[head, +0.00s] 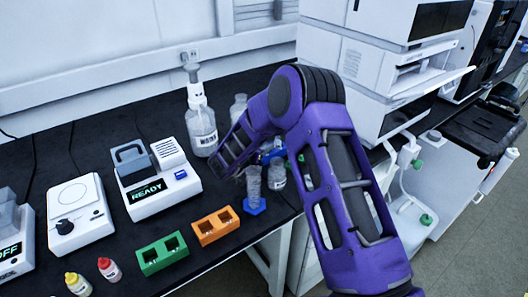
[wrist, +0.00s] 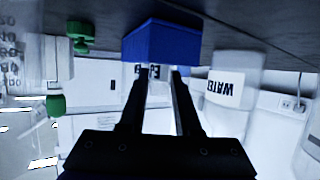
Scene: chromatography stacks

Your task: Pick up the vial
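The wrist picture is upside down, with the dark bench at its top. My gripper (wrist: 160,82) has its two dark fingers apart, pointing at a blue block (wrist: 160,42) by the bench. A pale, partly labelled thing shows between the fingers below the block; I cannot tell whether it is the vial or something behind, and no contact is clear. In the head view my purple arm reaches over the bench and largely hides the gripper. A small blue part (head: 271,156) shows beside the arm there. The vial cannot be clearly made out.
A clear cylinder (head: 253,182) on a blue foot and a small clear bottle (head: 277,176) stand close by. A labelled wash bottle (head: 201,128) is behind. Orange (head: 213,226) and green (head: 161,254) racks stand in front. A WATER bottle (wrist: 228,92) is beside the gripper.

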